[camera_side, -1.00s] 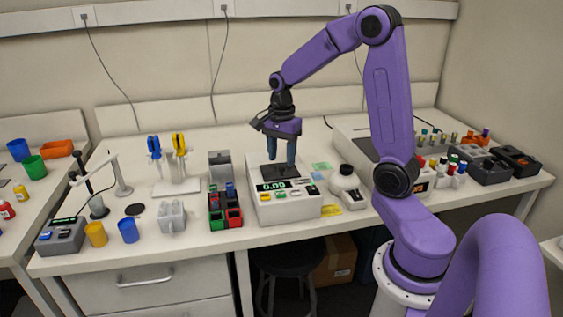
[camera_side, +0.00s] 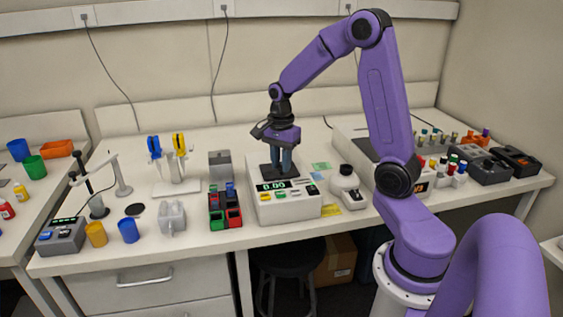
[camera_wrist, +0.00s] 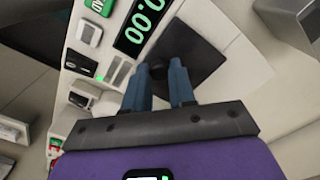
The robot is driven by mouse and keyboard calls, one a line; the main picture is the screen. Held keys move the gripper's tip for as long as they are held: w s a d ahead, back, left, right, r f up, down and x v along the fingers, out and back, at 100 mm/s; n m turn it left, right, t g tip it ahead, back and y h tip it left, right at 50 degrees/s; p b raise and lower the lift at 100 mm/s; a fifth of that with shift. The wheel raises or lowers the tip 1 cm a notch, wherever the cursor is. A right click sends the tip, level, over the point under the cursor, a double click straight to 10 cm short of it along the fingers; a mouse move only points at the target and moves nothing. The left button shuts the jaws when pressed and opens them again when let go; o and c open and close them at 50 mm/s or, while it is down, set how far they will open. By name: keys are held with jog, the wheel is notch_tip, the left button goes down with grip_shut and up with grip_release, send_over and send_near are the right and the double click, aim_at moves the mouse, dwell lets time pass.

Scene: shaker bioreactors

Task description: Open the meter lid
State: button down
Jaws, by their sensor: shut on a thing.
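The meter (camera_side: 290,212) is a white box with a lit display reading 0.00 and coloured buttons, near the bench's front edge. Its dark square lid (camera_side: 267,172) lies flat on top; the lid also shows in the wrist view (camera_wrist: 195,50). A small dark round knob (camera_wrist: 158,71) stands on the lid. My gripper (camera_side: 281,171) points straight down over the lid. Its two blue-grey fingers (camera_wrist: 161,72) are shut on the knob, one on each side. The fingers partly hide the knob and the near part of the lid.
A red, green and black tube rack (camera_side: 225,207) stands left of the meter, with a grey block (camera_side: 220,165) behind it. Space above the meter is clear.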

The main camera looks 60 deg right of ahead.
jog(key=w+d, duration=0.5)
jog(key=shift+w+d, duration=0.25)
jog(key=shift+w, duration=0.05)
jog(key=c, duration=0.9)
grip_release()
jog(key=shift+c, duration=0.2)
notch_tip(320, 180, up, 18)
jog(key=shift+f, duration=0.25)
